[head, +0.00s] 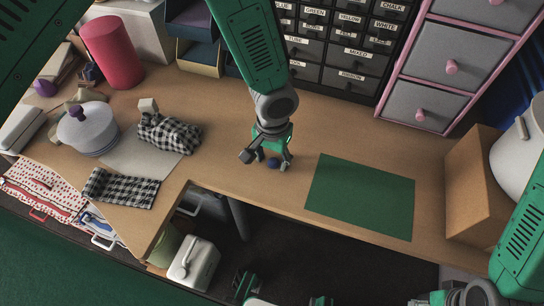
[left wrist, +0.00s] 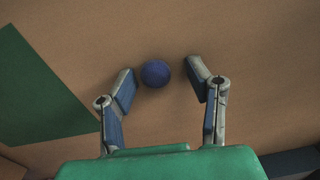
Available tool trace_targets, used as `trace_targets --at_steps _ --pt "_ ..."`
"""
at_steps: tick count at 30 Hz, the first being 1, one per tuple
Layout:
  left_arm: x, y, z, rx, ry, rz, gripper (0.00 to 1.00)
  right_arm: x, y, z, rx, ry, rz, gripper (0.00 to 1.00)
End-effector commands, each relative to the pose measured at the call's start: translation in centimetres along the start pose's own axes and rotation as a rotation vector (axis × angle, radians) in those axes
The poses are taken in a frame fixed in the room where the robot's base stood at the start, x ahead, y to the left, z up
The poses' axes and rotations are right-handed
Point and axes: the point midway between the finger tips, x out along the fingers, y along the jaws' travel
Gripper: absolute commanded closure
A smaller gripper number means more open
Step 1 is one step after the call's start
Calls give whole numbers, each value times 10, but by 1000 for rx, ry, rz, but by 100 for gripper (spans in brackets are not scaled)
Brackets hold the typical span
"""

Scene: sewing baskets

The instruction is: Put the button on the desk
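A small dark blue round button (head: 274,163) is at the wooden desk (head: 340,130), left of the green mat. In the left wrist view the button (left wrist: 155,73) shows between and slightly beyond my two fingertips, with gaps on both sides. It looks to rest on the desk surface. My left gripper (head: 272,161) is open and points down over the button; its fingers also show open in the left wrist view (left wrist: 160,78). My right arm comes in at the lower right of the head view. Its gripper is not clear at the bottom edge.
The green mat (head: 362,195) lies flat to the right, with a cardboard box (head: 472,190) beyond it. Labelled drawers (head: 340,55) stand behind. A checked cloth (head: 122,188), a lidded pot (head: 88,130) and a red cylinder (head: 112,52) are on the left. The desk's front edge is close.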

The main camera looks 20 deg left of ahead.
Motion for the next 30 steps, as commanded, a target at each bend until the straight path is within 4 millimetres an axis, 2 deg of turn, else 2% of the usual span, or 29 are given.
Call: trace_targets --at_steps 12,16,20,30 --pt "0 1 0 2 0 1 54 0 0 0 1 0 1 61" --pt "-7 -1 0 1 2 3 54 -2 0 0 1 0 0 61" --pt "-29 -1 0 0 5 3 54 -6 0 0 1 0 0 61" --pt "-100 0 -1 1 4 1 54 -17 0 -1 0 0 0 61"
